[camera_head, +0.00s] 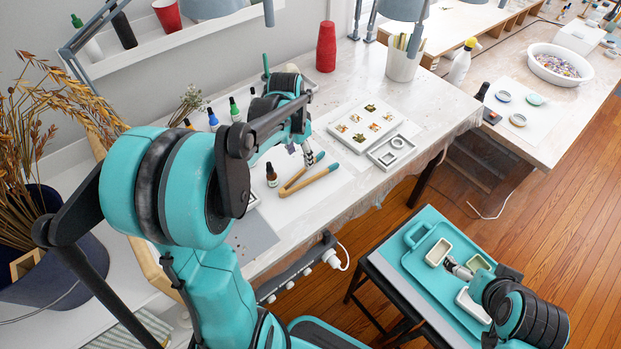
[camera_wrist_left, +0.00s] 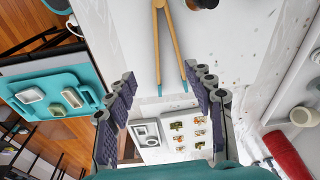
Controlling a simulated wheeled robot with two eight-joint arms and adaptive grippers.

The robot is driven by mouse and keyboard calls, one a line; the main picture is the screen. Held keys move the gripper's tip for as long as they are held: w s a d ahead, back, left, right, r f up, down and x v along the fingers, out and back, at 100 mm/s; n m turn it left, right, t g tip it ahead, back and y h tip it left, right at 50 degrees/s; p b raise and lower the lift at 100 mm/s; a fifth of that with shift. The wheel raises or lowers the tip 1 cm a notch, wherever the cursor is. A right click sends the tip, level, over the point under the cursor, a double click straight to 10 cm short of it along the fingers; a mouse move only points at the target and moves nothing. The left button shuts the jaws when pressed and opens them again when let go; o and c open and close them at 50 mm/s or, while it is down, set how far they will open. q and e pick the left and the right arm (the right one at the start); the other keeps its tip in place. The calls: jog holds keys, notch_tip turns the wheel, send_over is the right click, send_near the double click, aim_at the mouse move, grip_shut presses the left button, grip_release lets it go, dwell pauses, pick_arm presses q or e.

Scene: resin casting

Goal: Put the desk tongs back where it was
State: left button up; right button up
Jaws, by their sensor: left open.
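The desk tongs (camera_head: 308,182), wooden with teal tips, lie slightly spread on a white sheet on the workbench, beside a small brown bottle (camera_head: 271,175). In the left wrist view the tongs (camera_wrist_left: 168,48) lie ahead of the fingers, with their teal tips towards the gap. My left gripper (camera_head: 312,158) is open and empty, just behind the tongs in the head view; its two fingers also show in the left wrist view (camera_wrist_left: 163,96). My right gripper (camera_head: 458,268) is over the teal tray at the lower right; its jaws are too small to read.
A white tray with small floral pieces (camera_head: 364,126) and a grey mould (camera_head: 392,151) sit right of the tongs. Several bottles stand behind my left arm. Red stacked cups (camera_head: 326,47) stand at the back. A teal tray (camera_head: 412,262) holds small moulds.

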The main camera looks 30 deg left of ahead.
pick_arm(q)
jog(key=s+d+r+n+t, duration=0.1)
jog(key=s+d+r+t, duration=0.1)
jog(key=s+d, duration=0.5)
jog(key=s+d+r+n+t, duration=0.2)
jog(key=s+d+r+t, duration=0.1)
jog(key=s+d, duration=0.4)
jog(key=shift+d+r+t, duration=0.15)
jog(key=shift+d+t, duration=0.15)
jog(key=shift+d, duration=0.05)
